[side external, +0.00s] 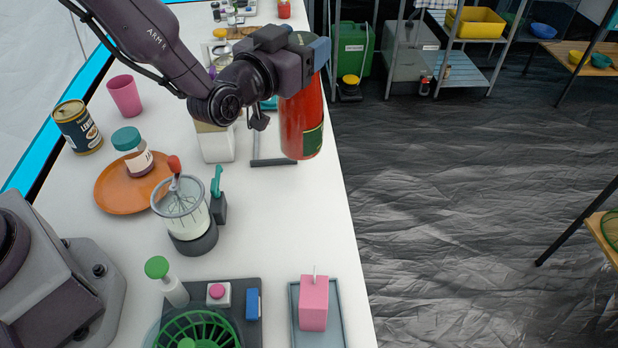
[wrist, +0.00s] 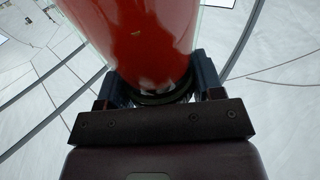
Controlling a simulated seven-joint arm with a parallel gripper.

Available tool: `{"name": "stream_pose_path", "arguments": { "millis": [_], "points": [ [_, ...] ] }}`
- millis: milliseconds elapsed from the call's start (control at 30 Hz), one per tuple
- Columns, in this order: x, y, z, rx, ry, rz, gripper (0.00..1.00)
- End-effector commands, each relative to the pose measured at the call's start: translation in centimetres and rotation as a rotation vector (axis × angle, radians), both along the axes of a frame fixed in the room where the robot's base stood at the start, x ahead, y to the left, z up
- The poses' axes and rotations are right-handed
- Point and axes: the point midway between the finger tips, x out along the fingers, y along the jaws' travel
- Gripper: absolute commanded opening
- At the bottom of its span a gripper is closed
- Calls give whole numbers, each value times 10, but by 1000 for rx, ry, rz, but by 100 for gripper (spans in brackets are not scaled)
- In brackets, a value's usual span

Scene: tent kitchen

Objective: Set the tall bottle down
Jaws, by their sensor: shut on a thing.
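The tall bottle (side external: 302,122) is red with a green label patch near its lower end. It hangs from my gripper (side external: 300,50), close to upright, near the right edge of the white table. The gripper is shut on its upper part. Whether the bottle's bottom touches the table cannot be told. In the wrist view the red bottle (wrist: 140,35) fills the middle, between the two fingers of my gripper (wrist: 158,85).
A mixing jug (side external: 190,215), an orange plate (side external: 112,203) with a jar, and a pink carton (side external: 313,303) on a tray are nearer. The table (side external: 290,220) is clear in front of the bottle.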

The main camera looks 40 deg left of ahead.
Motion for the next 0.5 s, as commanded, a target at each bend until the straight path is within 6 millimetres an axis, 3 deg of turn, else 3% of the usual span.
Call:
{"name": "stream_pose_path", "arguments": {
  "millis": [367, 500],
  "points": [
    [8, -11, 3, -19, -6, -80, 0],
    [8, -11, -9, -23, -1, -81, 0]
  ]
}}
